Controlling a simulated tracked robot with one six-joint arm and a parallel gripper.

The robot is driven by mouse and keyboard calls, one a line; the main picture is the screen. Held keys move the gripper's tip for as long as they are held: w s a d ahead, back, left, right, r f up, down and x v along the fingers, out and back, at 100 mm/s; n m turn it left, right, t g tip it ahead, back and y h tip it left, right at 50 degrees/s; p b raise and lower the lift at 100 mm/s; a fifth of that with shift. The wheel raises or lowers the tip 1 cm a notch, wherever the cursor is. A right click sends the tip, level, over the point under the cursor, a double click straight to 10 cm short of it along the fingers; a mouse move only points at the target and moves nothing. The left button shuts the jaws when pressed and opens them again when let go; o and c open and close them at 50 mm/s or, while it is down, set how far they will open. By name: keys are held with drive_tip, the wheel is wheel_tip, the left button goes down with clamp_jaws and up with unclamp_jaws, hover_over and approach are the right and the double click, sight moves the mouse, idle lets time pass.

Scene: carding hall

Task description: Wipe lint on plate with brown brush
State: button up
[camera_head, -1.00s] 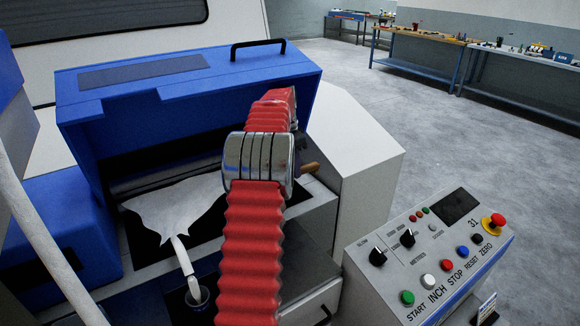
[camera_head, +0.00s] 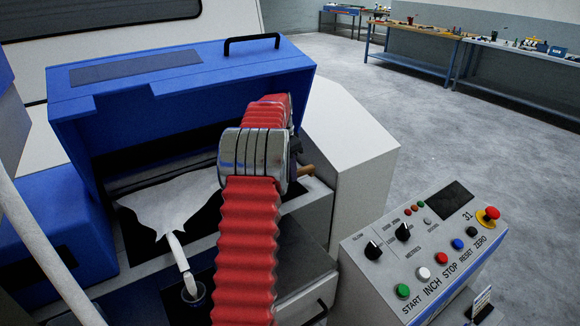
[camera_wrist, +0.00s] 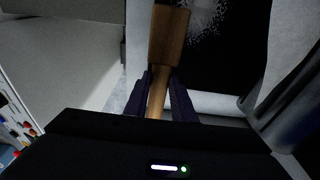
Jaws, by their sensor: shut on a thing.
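The brown brush (camera_wrist: 170,36) shows in the wrist view, its wooden handle running between the two dark fingers of my gripper (camera_wrist: 160,78), which is shut on it. In the head view a bit of the brown handle (camera_head: 306,171) sticks out to the right of my arm; the gripper is mostly hidden there. A black plate (camera_wrist: 218,72) lies beyond and to the right of the brush in the wrist view. White speckled lint (camera_wrist: 205,22) lies on it, close beside the brush. I cannot tell whether the brush touches the plate.
A blue hood (camera_head: 190,85) stands open behind my arm. A white fibre web (camera_head: 170,205) narrows into a strand entering a small round opening (camera_head: 194,293). A control console (camera_head: 425,250) with several buttons stands at right. Workbenches (camera_head: 410,45) stand far back across clear floor.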

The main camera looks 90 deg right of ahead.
drive_tip(key=shift+f, duration=1.3)
drive_tip(key=shift+f, duration=1.15)
idle(0.4)
drive_tip(key=shift+w+d+r, duration=0.1)
drive_tip(key=shift+w+d, duration=1)
drive_tip(key=shift+d, duration=0.3)
drive_tip(key=shift+w+d, duration=1.1)
drive_tip(key=shift+d, duration=0.3)
drive_tip(key=shift+f, duration=0.2)
